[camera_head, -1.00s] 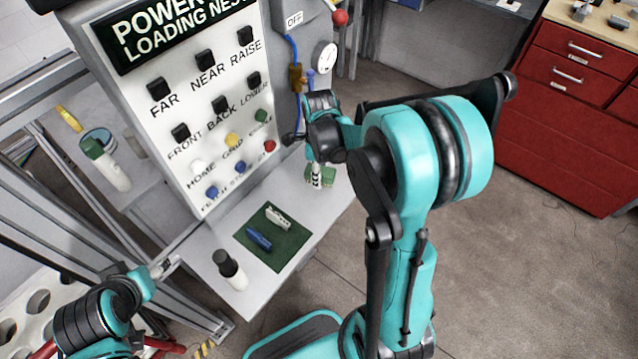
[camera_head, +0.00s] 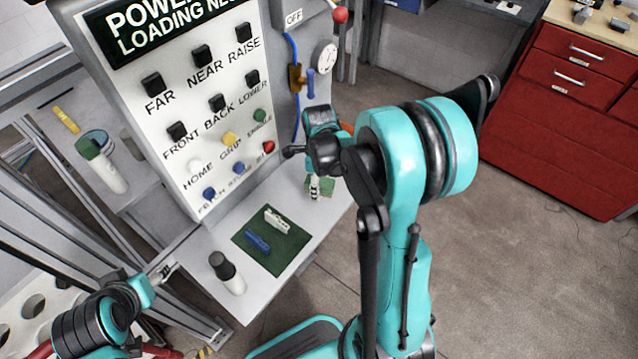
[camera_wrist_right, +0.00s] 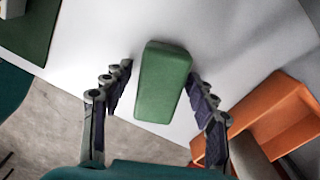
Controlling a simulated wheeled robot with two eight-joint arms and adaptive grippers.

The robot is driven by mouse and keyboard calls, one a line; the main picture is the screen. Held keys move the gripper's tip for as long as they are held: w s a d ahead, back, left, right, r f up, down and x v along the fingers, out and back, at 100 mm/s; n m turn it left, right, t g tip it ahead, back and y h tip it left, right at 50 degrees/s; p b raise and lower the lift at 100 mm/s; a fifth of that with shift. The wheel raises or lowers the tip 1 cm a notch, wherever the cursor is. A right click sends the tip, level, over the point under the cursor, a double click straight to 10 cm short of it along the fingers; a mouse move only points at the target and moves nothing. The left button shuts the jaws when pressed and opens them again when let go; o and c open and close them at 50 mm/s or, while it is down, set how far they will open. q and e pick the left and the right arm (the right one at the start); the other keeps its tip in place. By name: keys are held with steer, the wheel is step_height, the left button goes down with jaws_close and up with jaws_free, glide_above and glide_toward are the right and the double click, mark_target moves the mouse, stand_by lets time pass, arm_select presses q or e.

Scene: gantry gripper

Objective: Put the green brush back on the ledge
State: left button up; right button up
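The green brush (camera_wrist_right: 163,82) shows as a green block on the light shelf top in the right wrist view. It lies between the two spread fingers of my right gripper (camera_wrist_right: 160,92), with a gap visible on each side. In the head view, a small part of the green brush (camera_head: 326,187) shows beside the right gripper (camera_head: 314,188) at the right end of the shelf. My left gripper (camera_head: 165,268) is at the lower left, away from the brush; its fingers are too small to read. I cannot make out which surface is the ledge.
A dark green mat (camera_head: 258,252) holds a white piece (camera_head: 277,220) and a blue piece (camera_head: 257,241). A dark-capped bottle (camera_head: 229,274) stands left of it. The button panel (camera_head: 190,110) rises behind. An orange tray (camera_wrist_right: 265,120) is close right of the gripper in the wrist view.

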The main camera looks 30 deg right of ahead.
steer(key=shift+r, duration=0.1)
step_height(320, 180, up, 11)
steer(key=p, duration=0.4)
steer(key=shift+p, duration=0.35)
steer(key=s+a+r+n+t, duration=0.3)
steer(key=s+a+n, duration=0.2)
steer(key=n, duration=0.8)
steer(key=s+a+r+n+t, duration=0.4)
steer(key=s+a+n, duration=0.1)
steer(key=n, duration=0.9)
steer(key=shift+s+a+r, duration=0.2)
steer(key=shift+s+a, duration=0.05)
steer(key=shift+s, duration=0.35)
steer(key=shift+f+b, duration=0.6)
steer(key=shift+f, duration=0.2)
